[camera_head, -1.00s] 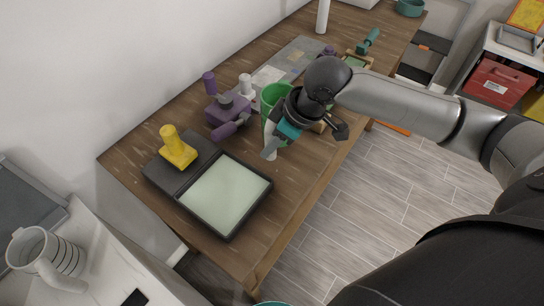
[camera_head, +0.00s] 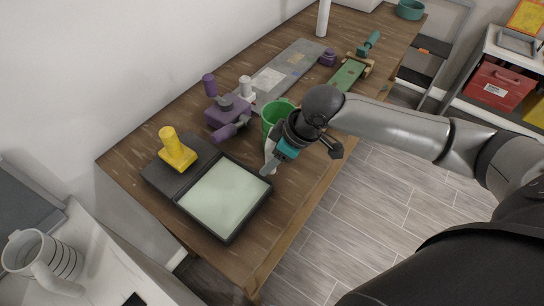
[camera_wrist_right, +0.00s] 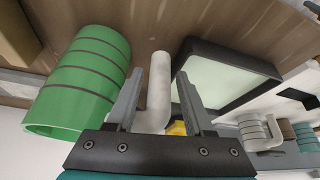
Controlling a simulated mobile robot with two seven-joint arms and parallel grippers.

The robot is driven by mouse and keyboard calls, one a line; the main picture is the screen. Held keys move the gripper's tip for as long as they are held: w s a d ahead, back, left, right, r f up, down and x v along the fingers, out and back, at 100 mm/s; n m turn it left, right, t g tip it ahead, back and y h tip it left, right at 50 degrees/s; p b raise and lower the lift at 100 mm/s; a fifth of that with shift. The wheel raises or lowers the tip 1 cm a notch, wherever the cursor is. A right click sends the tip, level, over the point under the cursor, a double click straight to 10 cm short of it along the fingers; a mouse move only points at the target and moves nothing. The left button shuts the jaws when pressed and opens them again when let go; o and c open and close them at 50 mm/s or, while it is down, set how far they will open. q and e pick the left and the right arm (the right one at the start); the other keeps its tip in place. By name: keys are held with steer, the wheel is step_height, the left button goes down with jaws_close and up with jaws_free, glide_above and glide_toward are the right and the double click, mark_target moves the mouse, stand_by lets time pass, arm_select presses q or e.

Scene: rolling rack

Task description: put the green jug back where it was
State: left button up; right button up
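The green jug (camera_head: 277,118) with dark bands is over the near half of the wooden table, just beyond my right gripper. In the right wrist view its striped body (camera_wrist_right: 82,82) is at the left, with its open end towards the lower left. In the head view my right gripper (camera_head: 269,160) partly hides the jug. I cannot tell whether the jug's base touches the table. My left gripper is not in view.
A black case with a pale panel (camera_head: 226,198) and a yellow stamp-like tool (camera_head: 177,149) are close to the left. A purple device (camera_head: 228,112) and a white piece (camera_head: 246,89) stand behind. A grey board (camera_head: 285,70) and green tray (camera_head: 347,76) lie farther back.

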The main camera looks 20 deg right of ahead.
steer(key=shift+o, duration=0.5)
steer(key=shift+r, duration=0.1)
steer(key=shift+r, duration=0.25)
steer(key=p+v, duration=0.2)
steer(key=v, duration=0.9)
steer(key=shift+r, duration=0.3)
